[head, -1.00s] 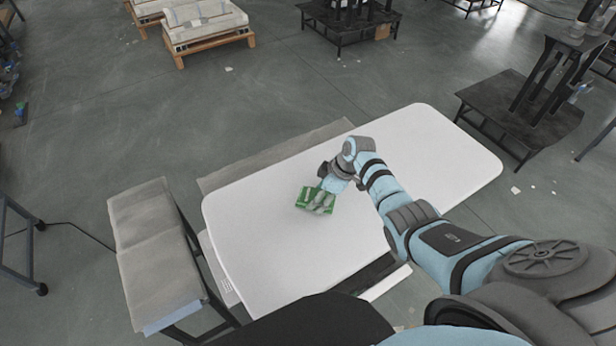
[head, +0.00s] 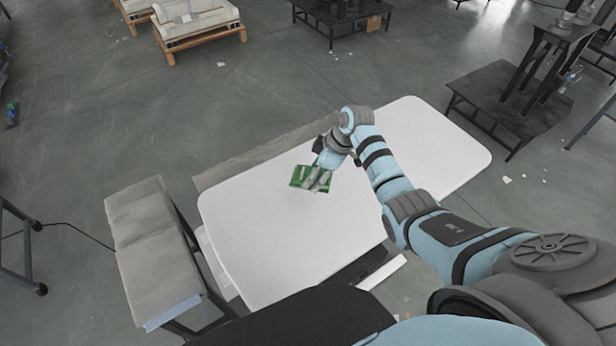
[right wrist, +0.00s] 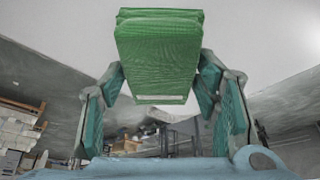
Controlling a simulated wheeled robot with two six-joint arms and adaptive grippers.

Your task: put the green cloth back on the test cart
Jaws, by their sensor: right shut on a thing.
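The green cloth (head: 300,178) is a small folded bundle over the white cart top (head: 260,240). My right gripper (head: 320,178) is shut on it, with the fingers partly covering it in the head view. In the right wrist view the cloth (right wrist: 158,55) shows as a folded stack with a pale label at its edge, between the two fingers of the gripper (right wrist: 160,85). The cloth appears raised off the white top, but the exact gap is hard to tell. My left gripper is not in view.
The white top is otherwise bare. A grey padded bench (head: 150,240) stands to its left. A black stand (head: 510,105) is at the right, and pallets with pale blocks (head: 195,25) lie far back. Open floor lies behind the top.

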